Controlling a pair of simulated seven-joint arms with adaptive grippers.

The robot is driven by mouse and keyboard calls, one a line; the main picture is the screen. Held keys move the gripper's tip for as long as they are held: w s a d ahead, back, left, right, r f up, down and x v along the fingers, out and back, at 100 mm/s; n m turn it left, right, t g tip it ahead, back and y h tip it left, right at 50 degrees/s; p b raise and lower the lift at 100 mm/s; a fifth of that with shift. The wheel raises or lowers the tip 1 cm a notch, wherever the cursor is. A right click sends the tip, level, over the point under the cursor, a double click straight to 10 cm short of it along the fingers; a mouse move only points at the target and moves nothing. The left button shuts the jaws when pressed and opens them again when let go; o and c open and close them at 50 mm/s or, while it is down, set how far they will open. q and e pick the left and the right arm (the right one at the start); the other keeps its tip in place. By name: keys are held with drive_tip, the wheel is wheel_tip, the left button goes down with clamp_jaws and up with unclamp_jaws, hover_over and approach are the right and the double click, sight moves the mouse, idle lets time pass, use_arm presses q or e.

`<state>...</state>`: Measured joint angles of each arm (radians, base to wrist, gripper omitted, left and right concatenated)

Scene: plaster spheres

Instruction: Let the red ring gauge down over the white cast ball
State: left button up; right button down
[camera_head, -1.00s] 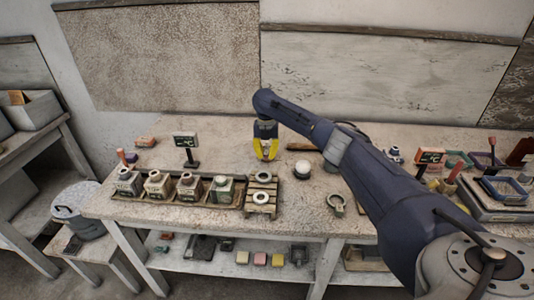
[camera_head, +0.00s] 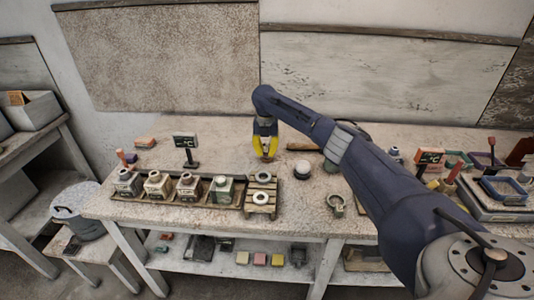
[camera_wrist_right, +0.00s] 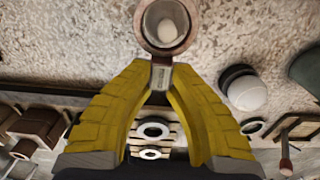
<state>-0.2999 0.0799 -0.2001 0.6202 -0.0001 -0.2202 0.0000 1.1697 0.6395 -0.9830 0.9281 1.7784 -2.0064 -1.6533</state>
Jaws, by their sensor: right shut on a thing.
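My right gripper (camera_head: 267,157) points down over the back middle of the bench. In the right wrist view its yellow fingers (camera_wrist_right: 160,85) are shut on the short handle of the reddish-brown ring gauge (camera_wrist_right: 143,27). A small pale ball (camera_wrist_right: 166,30) shows inside the ring's opening. I cannot tell whether the ring is above it or around it. In the head view the ring is small and mostly hidden at the fingertips. A larger white round piece (camera_wrist_right: 247,93) with a dark lower part stands apart from the gripper, and also shows in the head view (camera_head: 302,167).
A slatted wooden stand (camera_head: 261,209) with pale rings is in front of the gripper. A loose ring with a handle (camera_head: 336,203) lies at front right.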

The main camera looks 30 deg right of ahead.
drive_tip(key=shift+r, duration=4.8)
